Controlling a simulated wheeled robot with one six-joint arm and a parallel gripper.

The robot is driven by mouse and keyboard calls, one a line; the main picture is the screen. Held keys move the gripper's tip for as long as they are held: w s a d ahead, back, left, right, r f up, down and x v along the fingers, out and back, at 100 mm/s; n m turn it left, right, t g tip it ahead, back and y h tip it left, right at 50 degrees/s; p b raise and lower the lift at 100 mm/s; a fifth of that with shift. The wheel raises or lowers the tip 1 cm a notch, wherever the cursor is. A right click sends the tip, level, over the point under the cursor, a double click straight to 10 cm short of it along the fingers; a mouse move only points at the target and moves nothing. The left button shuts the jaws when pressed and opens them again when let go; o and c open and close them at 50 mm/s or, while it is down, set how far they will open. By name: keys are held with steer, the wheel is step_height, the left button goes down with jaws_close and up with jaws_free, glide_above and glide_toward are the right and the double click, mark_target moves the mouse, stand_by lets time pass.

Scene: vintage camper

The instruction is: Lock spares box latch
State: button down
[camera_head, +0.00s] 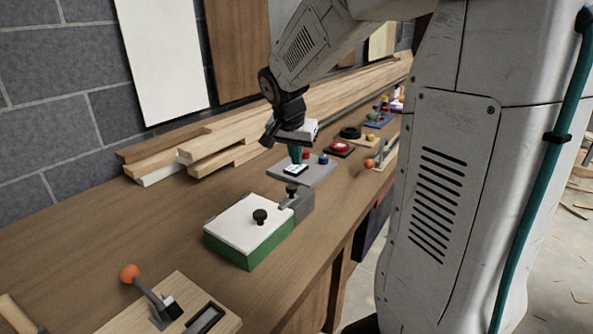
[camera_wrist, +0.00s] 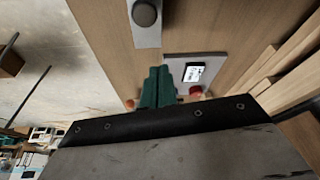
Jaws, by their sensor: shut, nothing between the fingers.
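The box (camera_head: 248,230), green with a white lid and a black knob on top, sits on the wooden bench. At its far right end is a grey block with a latch (camera_head: 290,197) that carries a small dark knob. In the wrist view a round dark knob (camera_wrist: 146,13) on a grey strip shows at the top edge, likely this latch. My gripper (camera_head: 296,158) is above and beyond the latch, over a grey panel, apart from the knob. Its teal fingers (camera_wrist: 158,88) are shut and empty. Whether the latch is engaged cannot be told.
The grey panel (camera_head: 318,172) with a small display and coloured buttons lies behind the latch. A lever with an orange ball (camera_head: 130,273) stands on a wooden board at front left. Stacked planks (camera_head: 205,150) lie along the wall. The bench left of the box is clear.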

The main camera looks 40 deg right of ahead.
steer(key=v, duration=0.4)
steer(key=shift+s+r, duration=0.1)
steer(key=shift+r, duration=0.3)
steer(key=s+a+f+n+y, duration=0.1)
steer(key=s+a+n, duration=0.5)
steer(key=s, duration=0.6)
steer(key=s+a+f+n+y, duration=0.1)
steer(key=s+a+n+y, duration=0.1)
steer(key=s+a+n, duration=0.4)
steer(key=shift+s+a+f, duration=0.3)
steer(key=shift+s+a, duration=2.2)
steer(key=shift+s, duration=0.55)
